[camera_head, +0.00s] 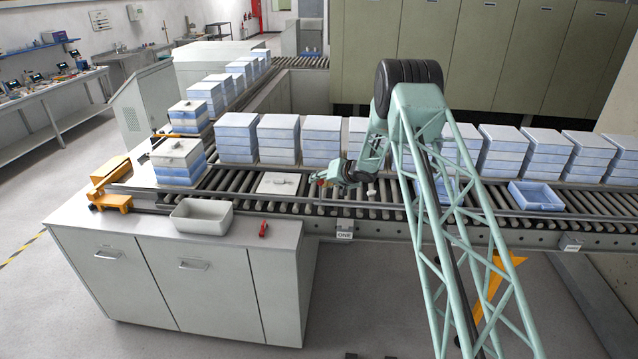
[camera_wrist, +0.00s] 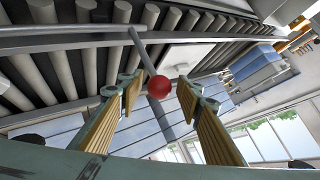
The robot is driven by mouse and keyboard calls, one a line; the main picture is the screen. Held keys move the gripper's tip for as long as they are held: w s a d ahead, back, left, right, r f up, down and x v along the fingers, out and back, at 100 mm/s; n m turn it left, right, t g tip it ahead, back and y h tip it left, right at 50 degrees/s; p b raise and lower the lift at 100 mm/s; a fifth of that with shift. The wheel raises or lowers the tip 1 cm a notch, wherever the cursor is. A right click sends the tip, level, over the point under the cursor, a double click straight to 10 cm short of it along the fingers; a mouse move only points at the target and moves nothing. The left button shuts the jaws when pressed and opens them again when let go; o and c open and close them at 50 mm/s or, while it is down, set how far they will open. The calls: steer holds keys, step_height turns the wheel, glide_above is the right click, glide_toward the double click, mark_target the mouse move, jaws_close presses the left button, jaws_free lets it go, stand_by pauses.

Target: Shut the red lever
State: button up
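In the wrist view a red ball knob (camera_wrist: 159,88) sits at the end of a thin grey rod (camera_wrist: 139,48), which I take to be the red lever. My gripper (camera_wrist: 157,92) is open, its two yellow-padded fingers spread with a clear gap on either side of the knob. The knob appears between or just beyond the fingertips; I cannot tell the exact depth. In the head view my gripper (camera_head: 318,178) is low over the roller conveyor. The lever is too small there to make out clearly.
The roller conveyor (camera_head: 385,212) carries stacks of blue and white trays (camera_head: 278,140) behind my gripper. A flat lid (camera_head: 278,183) lies on the rollers to its left. An open blue tray (camera_head: 536,196) is to the right. A grey bin (camera_head: 201,216) and small red object (camera_head: 263,229) are on the counter.

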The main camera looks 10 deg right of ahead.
steer(key=shift+v, duration=1.45)
steer(key=v, duration=0.9)
steer(key=shift+r, duration=0.1)
